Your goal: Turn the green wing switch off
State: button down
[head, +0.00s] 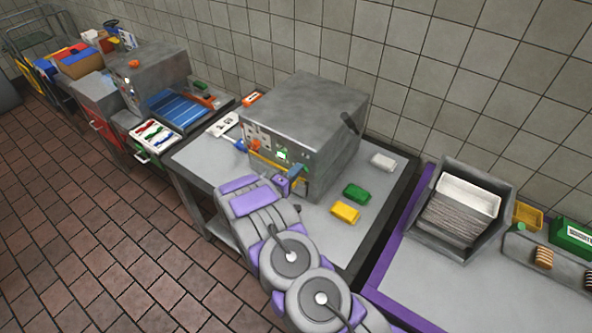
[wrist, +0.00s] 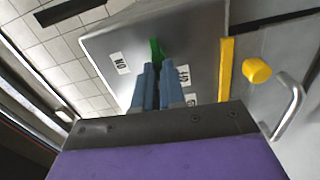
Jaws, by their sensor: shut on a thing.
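The green wing switch (wrist: 155,48) is on the grey panel (wrist: 195,20) of a metal machine in the wrist view. An ON label (wrist: 121,63) is on its left, and an OFF label (wrist: 184,76) is on its right, partly covered by a finger. My gripper (wrist: 153,68) has its two blue fingers shut on the switch, with the switch's tip showing beyond them. In the head view my gripper (head: 296,170) is at the front panel of the grey machine (head: 310,95), and the switch there is mostly hidden.
A yellow bar (wrist: 225,68), a yellow knob (wrist: 256,70) and a metal handle (wrist: 290,105) are right of the switch. On the table lie a green block (head: 356,193), a yellow block (head: 345,212) and a white block (head: 383,161). A grey bin (head: 450,225) stands farther right.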

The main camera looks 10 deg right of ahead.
jog(key=shift+a+f+n, duration=0.1)
jog(key=shift+a+n, duration=0.05)
jog(key=shift+n, duration=0.35)
jog(key=c, duration=1.2)
grip_release()
jog(key=shift+w+a+f, duration=0.1)
jog(key=shift+w+a, duration=0.05)
jog(key=shift+w, duration=0.05)
jog(key=shift+c, duration=0.2)
jog(key=shift+s, duration=0.15)
jog(key=shift+s, duration=0.1)
jog(key=b+v, duration=0.2)
jog(key=v, duration=1.5)
jog(key=shift+a, duration=0.15)
